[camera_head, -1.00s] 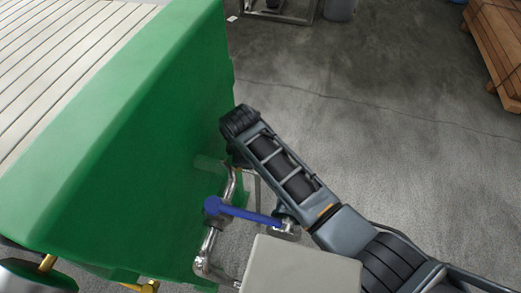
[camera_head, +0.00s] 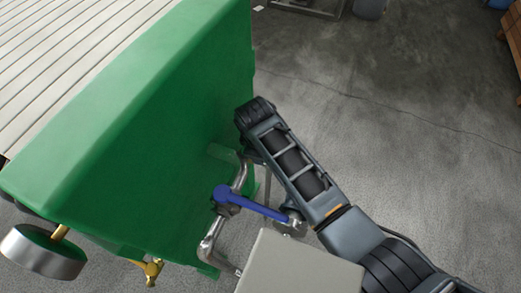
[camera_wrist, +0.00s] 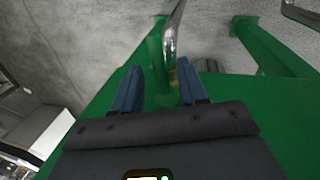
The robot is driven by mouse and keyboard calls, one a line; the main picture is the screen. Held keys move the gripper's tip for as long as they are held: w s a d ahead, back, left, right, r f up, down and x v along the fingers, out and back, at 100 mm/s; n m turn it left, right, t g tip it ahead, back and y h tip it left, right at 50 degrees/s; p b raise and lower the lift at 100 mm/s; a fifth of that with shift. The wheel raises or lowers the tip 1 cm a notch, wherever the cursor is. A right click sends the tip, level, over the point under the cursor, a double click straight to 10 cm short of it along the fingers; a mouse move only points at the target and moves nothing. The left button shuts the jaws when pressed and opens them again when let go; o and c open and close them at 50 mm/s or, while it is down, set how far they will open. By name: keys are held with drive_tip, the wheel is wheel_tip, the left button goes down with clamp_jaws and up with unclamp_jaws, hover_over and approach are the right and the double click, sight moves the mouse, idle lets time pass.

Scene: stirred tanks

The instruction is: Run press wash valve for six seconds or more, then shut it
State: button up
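The valve's blue lever (camera_head: 252,207) sits on a bent steel pipe (camera_head: 212,236) beside the green press side (camera_head: 150,120) in the head view. The lever points right and slightly down, across the pipe, and its far end is close to my arm. In the wrist view my gripper (camera_wrist: 160,92) shows two blue-grey fingers standing apart. A shiny steel pipe (camera_wrist: 172,38) and a green post show in the gap, and I cannot tell whether a finger touches anything. I see no water.
A round metal part (camera_head: 42,252) and a brass fitting (camera_head: 152,270) are at the press's lower left. Green legs (camera_wrist: 262,45) stand at the upper right in the wrist view. Open concrete floor (camera_head: 400,100) lies to the right, with wooden stock (camera_head: 513,45) at the far edge.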

wheel_tip(320, 180, up, 8)
drive_tip(key=s, duration=0.1)
drive_tip(key=shift+s+a+f+p, duration=0.15)
drive_tip(key=shift+s+p, duration=0.1)
drive_tip(key=shift+p, duration=0.15)
idle(0.6)
